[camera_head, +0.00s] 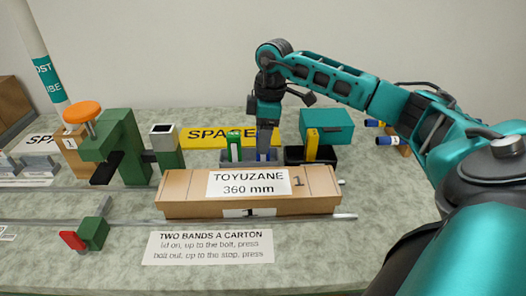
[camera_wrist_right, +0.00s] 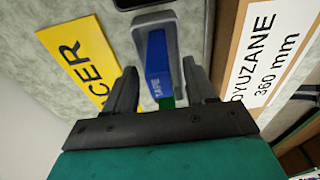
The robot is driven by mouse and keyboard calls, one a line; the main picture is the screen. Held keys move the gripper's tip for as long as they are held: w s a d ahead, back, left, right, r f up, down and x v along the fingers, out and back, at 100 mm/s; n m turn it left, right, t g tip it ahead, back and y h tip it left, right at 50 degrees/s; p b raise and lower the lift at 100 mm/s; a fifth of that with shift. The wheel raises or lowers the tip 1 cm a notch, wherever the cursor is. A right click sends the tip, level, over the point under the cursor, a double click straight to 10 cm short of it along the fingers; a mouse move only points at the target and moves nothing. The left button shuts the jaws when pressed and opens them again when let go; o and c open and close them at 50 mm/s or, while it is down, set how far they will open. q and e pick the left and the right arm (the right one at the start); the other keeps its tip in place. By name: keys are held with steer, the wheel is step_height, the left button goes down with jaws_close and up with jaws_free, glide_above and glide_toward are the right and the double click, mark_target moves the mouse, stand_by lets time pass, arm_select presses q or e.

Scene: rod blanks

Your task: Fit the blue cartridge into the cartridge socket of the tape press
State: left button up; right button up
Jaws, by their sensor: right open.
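The blue cartridge (camera_head: 265,155) stands in a grey tray (camera_head: 228,160) behind the long carton. My right gripper (camera_head: 266,138) points down over it. In the wrist view the open fingers of my right gripper (camera_wrist_right: 162,88) lie on either side of the blue cartridge (camera_wrist_right: 158,62), which has white lettering. A green cartridge (camera_head: 234,146) stands in the same tray to the left. A green machine with an orange knob (camera_head: 116,140), seemingly the tape press, stands at the left. Beside it a green block (camera_head: 167,148) has a square opening on top, perhaps the socket. My left gripper is out of view.
A long carton (camera_head: 190,208) marked TOYUZANE 360 mm lies in front of the tray. A yellow sign (camera_head: 198,137) lies behind. A teal box (camera_head: 333,127) and yellow piece (camera_head: 312,145) are to the right. A small green block with a red end (camera_head: 93,233) sits at front left.

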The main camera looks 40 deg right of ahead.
jaws_close()
stand_by(0.5)
steer(key=shift+r, duration=0.1)
